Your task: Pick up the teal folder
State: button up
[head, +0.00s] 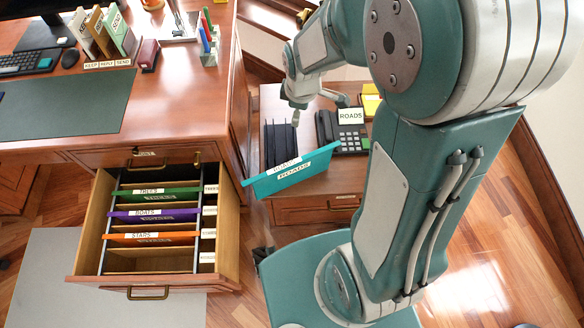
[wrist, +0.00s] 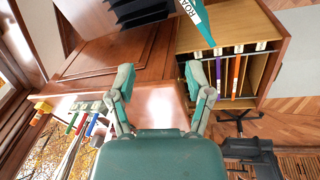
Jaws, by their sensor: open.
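The teal folder (head: 310,168) carries a white label and sits at the front of the black rack (head: 279,136) on the low side cabinet. In the head view it is slanted, and part of it sticks out past the cabinet's front edge. In the wrist view part of the teal folder (wrist: 198,22) shows at the top, beyond the fingertips and to the right of centre. My gripper (wrist: 157,76) is open with nothing between its fingers. In the head view my gripper (head: 295,114) is small, behind the folder and near the rack; its fingers are hard to make out.
An open drawer (head: 88,240) holds green, purple and orange hanging folders. The desk (head: 190,110) above it bears a keyboard, card files and a pen holder. A telephone (head: 345,140) and a ROADS card (head: 351,115) are right of the rack.

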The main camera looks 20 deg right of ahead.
notch_tip(320, 180, down, 9)
jog(key=w+n+g, duration=0.1)
jog(key=w+n, duration=0.1)
jog(key=n, duration=0.2)
jog(key=n+g, duration=0.1)
jog(key=n, duration=0.3)
send_over(293, 162)
notch_tip(293, 162, down, 10)
jog(key=shift+w+r, duration=0.1)
jog(key=shift+r, duration=0.05)
notch_tip(293, 162, down, 11)
jog(key=shift+f, duration=0.1)
grip_shut()
